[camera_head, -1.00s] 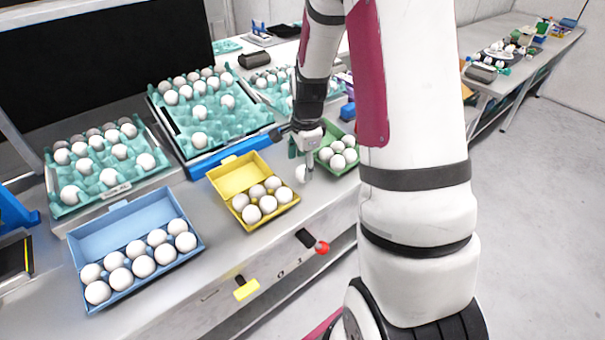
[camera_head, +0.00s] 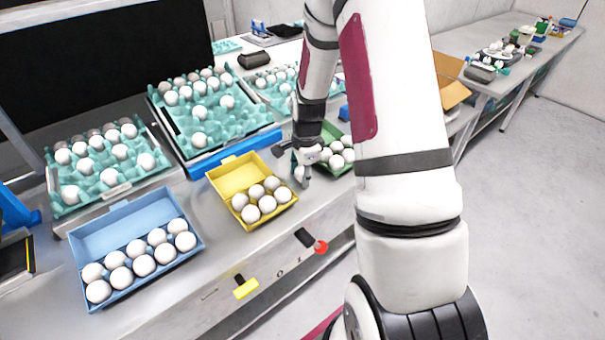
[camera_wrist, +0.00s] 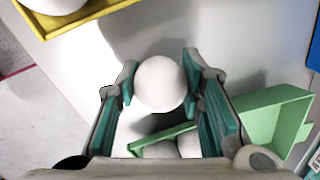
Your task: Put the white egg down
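The white egg (camera_wrist: 160,83) sits between the two teal-padded fingers of my gripper (camera_wrist: 160,78) in the wrist view. The pads press against it from both sides, so my gripper is shut on it. In the head view, my gripper (camera_head: 302,172) is low over the grey table, between the yellow carton (camera_head: 232,177) and the green carton (camera_head: 346,168). The egg is mostly hidden there by the fingers. I cannot tell whether its underside touches the table.
The yellow and green cartons hold several white eggs each. A blue carton (camera_head: 118,232) with several eggs stands at the front left. Teal egg trays (camera_head: 232,121) stand behind. Bare table (camera_head: 225,240) lies in front of the yellow carton.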

